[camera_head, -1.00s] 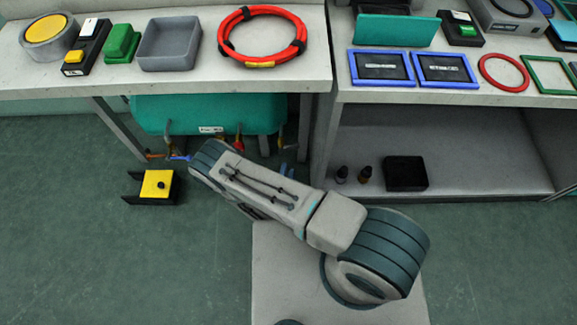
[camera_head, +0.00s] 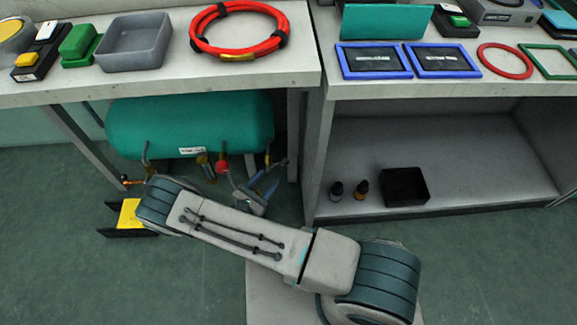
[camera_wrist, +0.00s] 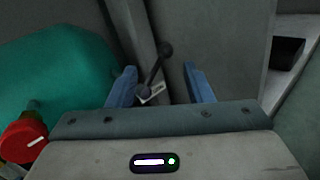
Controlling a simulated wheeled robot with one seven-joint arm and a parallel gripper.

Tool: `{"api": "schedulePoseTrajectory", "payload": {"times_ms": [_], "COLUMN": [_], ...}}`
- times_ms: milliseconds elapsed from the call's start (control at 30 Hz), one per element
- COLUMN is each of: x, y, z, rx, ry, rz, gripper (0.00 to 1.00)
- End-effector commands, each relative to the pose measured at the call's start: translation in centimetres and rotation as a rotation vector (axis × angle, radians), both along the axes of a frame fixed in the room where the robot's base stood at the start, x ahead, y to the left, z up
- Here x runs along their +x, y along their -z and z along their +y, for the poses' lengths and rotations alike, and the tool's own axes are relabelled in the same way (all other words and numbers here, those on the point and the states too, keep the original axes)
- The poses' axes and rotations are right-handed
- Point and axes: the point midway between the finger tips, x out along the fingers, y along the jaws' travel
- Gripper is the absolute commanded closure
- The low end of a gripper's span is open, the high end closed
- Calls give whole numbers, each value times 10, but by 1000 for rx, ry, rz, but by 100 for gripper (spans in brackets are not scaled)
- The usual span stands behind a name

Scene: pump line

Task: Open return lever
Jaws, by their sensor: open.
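In the wrist view, a dark lever with round ball ends (camera_wrist: 154,72) stands tilted between and beyond the two blue fingers of my gripper (camera_wrist: 160,86). A small white label (camera_wrist: 152,93) sits at its lower end; its print is too small to read. My gripper is open, with the lever in the gap; I cannot tell if either finger touches it. In the head view my gripper (camera_head: 263,188) is under the bench, right of the red valve knob (camera_head: 222,167). That knob shows at lower left in the wrist view (camera_wrist: 22,140).
A teal tank (camera_head: 190,125) hangs under the left bench (camera_head: 200,80), with several pipe fittings below it. A bench leg stands close right of my gripper. The right bench's lower shelf holds a black box (camera_head: 404,186) and two small bottles. A yellow-and-black block (camera_head: 128,213) sits on the floor.

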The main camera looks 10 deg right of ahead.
Motion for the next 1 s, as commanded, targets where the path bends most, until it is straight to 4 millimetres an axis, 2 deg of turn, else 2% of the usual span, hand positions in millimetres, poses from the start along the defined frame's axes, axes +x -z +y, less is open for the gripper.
{"api": "schedulePoseTrajectory", "payload": {"times_ms": [33, 200, 367, 800, 1000], "x": [-1, -3, 2, 62, 83], "y": [7, 8, 7, 9, 8], "z": [5, 11, 5, -58, -79], "rx": [-14, -51, -58, -59, -58], "ry": [29, 90, 102, 102, 100], "rz": [25, 94, 108, 105, 105], "gripper": [54, 54, 54, 54, 54]}}
